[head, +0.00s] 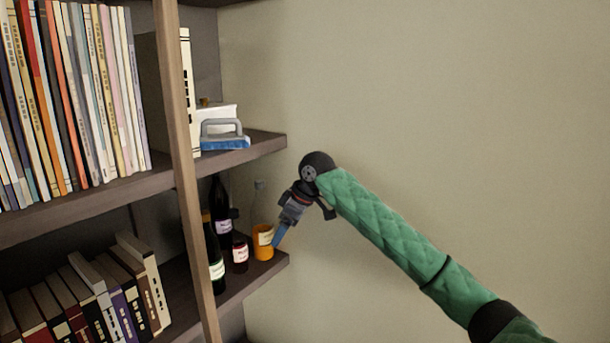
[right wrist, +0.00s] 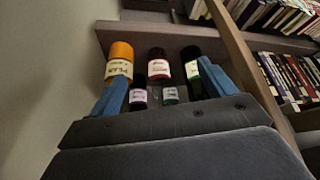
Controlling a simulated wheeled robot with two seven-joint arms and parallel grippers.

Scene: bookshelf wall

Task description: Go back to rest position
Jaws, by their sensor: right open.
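My right arm comes in from the right in the head view, with its gripper (head: 281,236) pointing down just right of an orange container (head: 263,241) at the end of the lower shelf. I cannot tell whether a blue fingertip touches the container. In the right wrist view, the gripper (right wrist: 172,78) has its blue fingers spread wide, with nothing visibly held. The orange container (right wrist: 119,65) stands beyond the left finger, and dark bottles and jars show beyond the gap. My left gripper is not in view.
The lower shelf (head: 262,276) also holds dark bottles (head: 215,262) and a small red jar (head: 240,254). Bare wall lies to the right.

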